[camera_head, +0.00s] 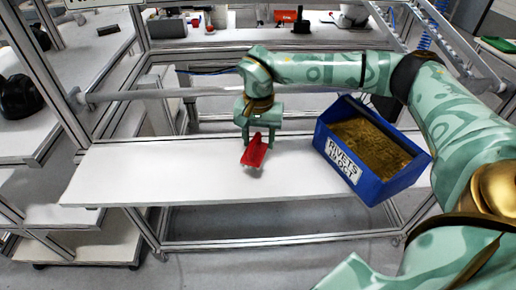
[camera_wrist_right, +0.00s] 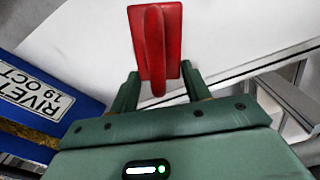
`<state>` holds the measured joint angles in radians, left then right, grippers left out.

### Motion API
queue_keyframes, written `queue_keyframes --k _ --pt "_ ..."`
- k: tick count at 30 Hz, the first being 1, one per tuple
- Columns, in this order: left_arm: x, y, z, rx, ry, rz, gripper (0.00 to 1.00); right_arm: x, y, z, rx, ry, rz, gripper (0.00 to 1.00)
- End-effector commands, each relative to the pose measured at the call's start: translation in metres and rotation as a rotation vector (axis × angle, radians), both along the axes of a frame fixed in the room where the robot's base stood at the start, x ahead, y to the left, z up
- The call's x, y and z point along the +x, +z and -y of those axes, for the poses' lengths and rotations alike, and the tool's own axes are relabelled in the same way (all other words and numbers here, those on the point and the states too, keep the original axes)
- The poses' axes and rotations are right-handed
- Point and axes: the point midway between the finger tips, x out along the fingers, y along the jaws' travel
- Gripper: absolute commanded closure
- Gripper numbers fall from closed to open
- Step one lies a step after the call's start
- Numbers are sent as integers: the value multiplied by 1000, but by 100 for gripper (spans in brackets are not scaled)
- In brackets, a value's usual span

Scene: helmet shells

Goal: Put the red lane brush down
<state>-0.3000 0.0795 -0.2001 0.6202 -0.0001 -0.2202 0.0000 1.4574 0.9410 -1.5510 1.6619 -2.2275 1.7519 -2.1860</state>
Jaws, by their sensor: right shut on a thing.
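The red lane brush (camera_head: 255,152) is in my right gripper (camera_head: 259,143), over the middle of the white bench (camera_head: 190,172). The gripper points down and its two fingers stand on either side of the brush. The right wrist view shows the brush's red back and raised handle (camera_wrist_right: 155,45) between the fingertips of the gripper (camera_wrist_right: 160,84). The brush looks slightly tilted in the head view. I cannot tell whether its underside touches the bench. My left gripper is not in view.
A blue bin (camera_head: 367,183) of brass-coloured rivets, with a white label, stands on the bench to the right of the brush. It also shows at the left in the right wrist view (camera_wrist_right: 85,108). The bench left of the brush is clear.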

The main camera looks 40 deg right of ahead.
Motion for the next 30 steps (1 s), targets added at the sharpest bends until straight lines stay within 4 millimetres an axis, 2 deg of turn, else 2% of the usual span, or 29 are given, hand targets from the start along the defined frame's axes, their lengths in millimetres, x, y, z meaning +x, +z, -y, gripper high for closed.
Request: queue_keyframes --k 3,8,19,20,21,22,30 --pt "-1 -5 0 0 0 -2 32 7 -13 4 0 -1 -3 81" --pt "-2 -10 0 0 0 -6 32 5 -39 3 1 0 -4 81" --pt "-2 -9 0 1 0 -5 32 6 -41 3 0 0 -1 81" --pt "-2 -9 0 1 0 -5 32 6 -41 3 0 0 -1 47" --pt "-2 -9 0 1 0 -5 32 6 -41 4 0 0 0 36" --pt "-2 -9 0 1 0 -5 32 6 -41 4 -1 0 -1 31" --pt "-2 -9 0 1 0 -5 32 6 -41 3 0 0 0 31"
